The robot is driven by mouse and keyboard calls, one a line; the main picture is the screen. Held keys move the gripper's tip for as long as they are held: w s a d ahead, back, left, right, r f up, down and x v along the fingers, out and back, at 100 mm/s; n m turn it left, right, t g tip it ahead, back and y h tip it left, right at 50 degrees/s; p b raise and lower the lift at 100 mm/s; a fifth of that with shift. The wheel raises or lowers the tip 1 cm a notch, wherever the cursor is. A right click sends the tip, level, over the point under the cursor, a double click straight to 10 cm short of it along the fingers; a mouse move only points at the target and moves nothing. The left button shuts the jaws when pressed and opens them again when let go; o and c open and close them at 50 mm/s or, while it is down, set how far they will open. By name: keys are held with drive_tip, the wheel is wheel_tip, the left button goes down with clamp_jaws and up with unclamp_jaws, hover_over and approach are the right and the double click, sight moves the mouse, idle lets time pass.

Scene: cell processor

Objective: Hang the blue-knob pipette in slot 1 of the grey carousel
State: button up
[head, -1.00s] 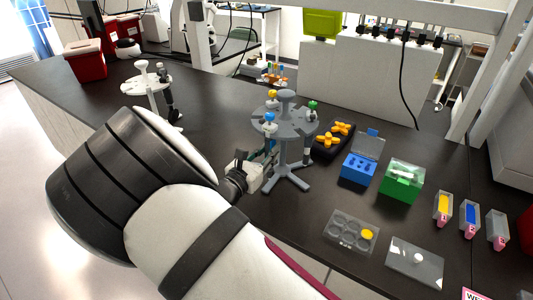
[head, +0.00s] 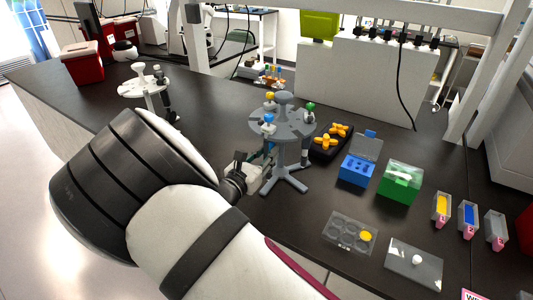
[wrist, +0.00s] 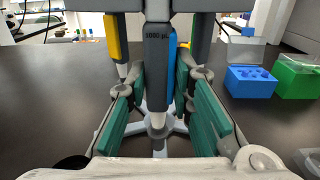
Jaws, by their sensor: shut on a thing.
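The grey carousel (head: 284,125) stands upright on the dark bench, with pipettes around its round top. The blue-knob pipette (head: 268,119) is upright at the carousel's near left rim. In the wrist view, a grey pipette body with a blue strip (wrist: 157,65), marked 1000, stands in the middle, in front of the carousel's post. My gripper (head: 264,158) is at the lower part of the blue-knob pipette, below the carousel top, and shut on it. Its green finger pads (wrist: 158,115) lie on both sides of the pipette. The slot number and exact seating cannot be read.
A yellow-knob pipette (head: 270,96) and a green-knob pipette (head: 310,106) hang on the carousel. A white carousel (head: 140,88) stands at the back left. A black rack (head: 325,150), blue box (head: 357,170) and green box (head: 400,182) stand to the right. The front left bench is clear.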

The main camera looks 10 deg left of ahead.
drive_tip(key=shift+f, duration=0.2)
drive_tip(key=o, duration=0.8)
drive_tip(key=v, duration=1.2)
drive_tip(key=shift+r, duration=0.15)
